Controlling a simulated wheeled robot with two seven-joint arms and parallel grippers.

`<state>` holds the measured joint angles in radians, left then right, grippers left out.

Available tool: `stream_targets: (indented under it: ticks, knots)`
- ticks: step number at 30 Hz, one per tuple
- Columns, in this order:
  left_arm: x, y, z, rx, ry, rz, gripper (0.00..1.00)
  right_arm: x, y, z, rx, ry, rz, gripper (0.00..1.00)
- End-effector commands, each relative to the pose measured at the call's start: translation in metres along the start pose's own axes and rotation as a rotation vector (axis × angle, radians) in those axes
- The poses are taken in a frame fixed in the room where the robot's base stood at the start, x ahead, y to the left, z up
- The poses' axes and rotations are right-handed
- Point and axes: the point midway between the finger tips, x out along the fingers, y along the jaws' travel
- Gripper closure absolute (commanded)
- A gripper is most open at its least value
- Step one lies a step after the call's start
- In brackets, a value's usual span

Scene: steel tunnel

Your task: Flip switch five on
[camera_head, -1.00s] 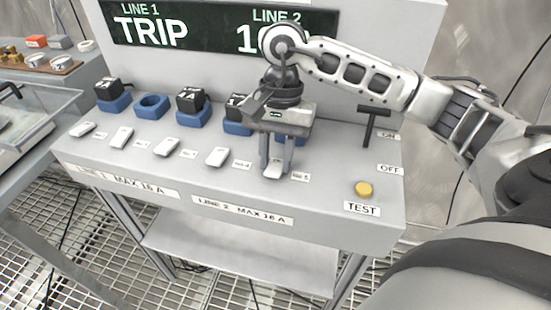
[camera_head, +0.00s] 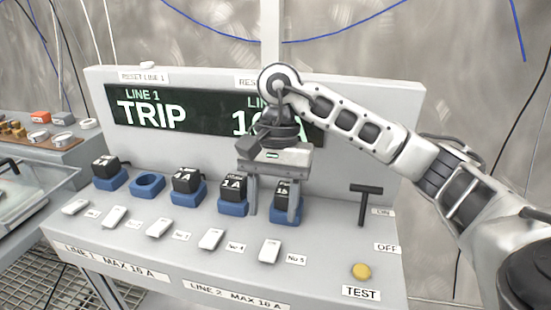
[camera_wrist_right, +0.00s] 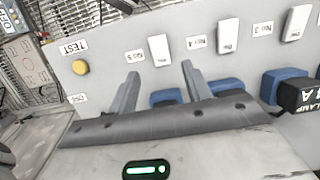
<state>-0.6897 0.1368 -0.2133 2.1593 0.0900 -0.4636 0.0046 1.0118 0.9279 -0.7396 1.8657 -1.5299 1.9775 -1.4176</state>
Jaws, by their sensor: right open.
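Switch five (camera_head: 270,250) is a white rocker on the grey panel, beside the label No 5 (camera_head: 296,258). In the right wrist view the switch (camera_wrist_right: 160,50) shows just beyond and between the fingertips. I cannot tell for certain which way its rocker is tipped. My right gripper (camera_head: 273,215) is open and empty, above and behind the switch, in front of the rear blue sockets. The fingers are apart from the switch. The board (camera_head: 150,108) reads TRIP for line 1; the line 2 reading is partly hidden by my arm. My left gripper is out of view.
Several other white switches (camera_head: 211,239) run to the left. Behind them stand black cubes (camera_head: 186,180) in blue sockets, with one empty socket (camera_head: 147,183). A dark T-handle (camera_head: 365,200) and yellow TEST button (camera_head: 361,270) are at the right.

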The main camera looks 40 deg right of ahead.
Motion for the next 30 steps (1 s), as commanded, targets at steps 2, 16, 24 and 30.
stream_targets:
  ticks: [2, 16, 24, 30]
  knots:
    - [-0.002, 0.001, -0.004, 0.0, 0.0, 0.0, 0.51, -0.025, -0.001, 0.0, 0.001, 0.004, -0.005, 0.51]
    - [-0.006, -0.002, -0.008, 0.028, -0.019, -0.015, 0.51, -0.089, 0.0, 0.0, 0.001, -0.001, 0.0, 0.51]
    - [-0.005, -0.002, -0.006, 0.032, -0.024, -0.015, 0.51, -0.089, 0.0, 0.0, 0.001, -0.002, 0.001, 0.51]
    - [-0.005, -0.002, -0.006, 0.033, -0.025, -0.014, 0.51, -0.089, 0.0, 0.0, 0.001, -0.002, 0.001, 0.51]
